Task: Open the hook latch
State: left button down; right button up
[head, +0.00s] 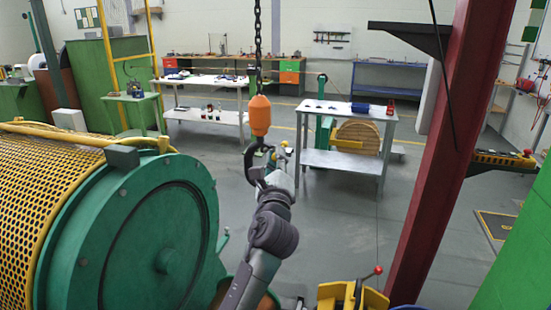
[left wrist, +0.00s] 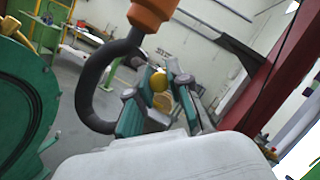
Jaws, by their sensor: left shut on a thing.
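A dark hook (head: 249,163) hangs below an orange hook block (head: 260,116) on a chain. In the left wrist view the hook (left wrist: 88,88) curves down on the left under the orange block (left wrist: 151,14). My left gripper (head: 279,160) is at the open side of the hook. In the left wrist view its green-padded fingers (left wrist: 158,98) are shut around a small yellow piece (left wrist: 160,80), which appears to be the hook latch. The fingers hide much of the latch and the hook tip, so I cannot tell the latch's angle. My right gripper is not in view.
A large green drum (head: 150,240) with a yellow mesh guard (head: 50,185) stands at left. A red column (head: 437,150) stands at right. Two work tables, one at centre right (head: 345,110), stand behind the hook. Open floor lies between.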

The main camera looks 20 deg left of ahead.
pick_arm(q)
jog(key=shift+r, duration=0.15)
jog(key=c, duration=1.2)
grip_release()
jog(key=shift+o, duration=0.5)
jog(key=shift+w+d, duration=0.1)
jog(key=shift+w, duration=0.05)
jog(key=shift+s+f, duration=0.25)
jog(key=shift+s, duration=0.05)
jog(key=v, duration=1.1)
jog(key=shift+s, duration=0.2)
jog(key=shift+d, duration=0.1)
